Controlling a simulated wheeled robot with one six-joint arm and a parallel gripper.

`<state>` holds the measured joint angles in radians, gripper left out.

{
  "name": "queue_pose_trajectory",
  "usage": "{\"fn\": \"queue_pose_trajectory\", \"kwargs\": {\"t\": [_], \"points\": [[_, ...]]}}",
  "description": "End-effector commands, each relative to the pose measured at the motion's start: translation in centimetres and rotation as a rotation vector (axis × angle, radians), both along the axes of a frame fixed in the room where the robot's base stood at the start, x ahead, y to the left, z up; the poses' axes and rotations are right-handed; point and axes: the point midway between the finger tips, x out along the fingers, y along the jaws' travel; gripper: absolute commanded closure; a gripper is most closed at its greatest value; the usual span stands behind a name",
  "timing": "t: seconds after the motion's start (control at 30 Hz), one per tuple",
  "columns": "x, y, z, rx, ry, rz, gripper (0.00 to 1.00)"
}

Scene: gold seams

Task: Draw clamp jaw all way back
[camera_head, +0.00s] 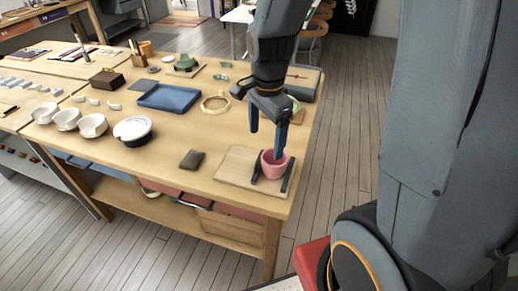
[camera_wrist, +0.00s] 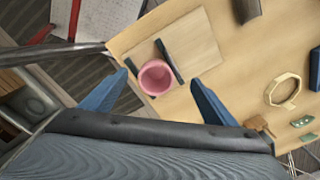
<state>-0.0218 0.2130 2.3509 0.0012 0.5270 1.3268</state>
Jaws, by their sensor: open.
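The clamp is a pale wooden board (camera_head: 234,168) at the table's near right corner, with two dark upright bars as jaws. One clamp jaw (camera_head: 288,176) is right of a pink cup (camera_head: 273,168), the other left of it. In the wrist view the cup (camera_wrist: 157,77) sits between the bars, close to both; whether they touch it I cannot tell. One jaw (camera_wrist: 168,60) shows clearly there beside bare board (camera_wrist: 205,38). My gripper (camera_head: 267,140) is open, blue fingers pointing down above the clamp. In the wrist view its fingertips (camera_wrist: 160,82) are spread on either side of the cup.
A dark block (camera_head: 192,159) lies left of the board. A wooden ring (camera_head: 216,104), a blue tray (camera_head: 168,98) and white bowls (camera_head: 93,125) stand farther back. The table's right edge runs close beside the clamp.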

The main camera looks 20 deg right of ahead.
Motion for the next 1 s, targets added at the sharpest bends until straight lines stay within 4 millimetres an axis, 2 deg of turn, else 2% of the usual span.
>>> {"fn": "queue_pose_trajectory", "kwargs": {"t": [0.2,0.4,0.67,1.0], "points": [[2.4,0.3,-0.7,0.017,0.031,-0.508,0.19],[3.7,0.5,-1.0,0.021,0.045,-0.802,0.19],[4.0,0.5,-2.1,0.019,0.051,-0.897,0.19],[3.8,0.5,-6.7,0.019,0.052,-0.894,0.19]]}}
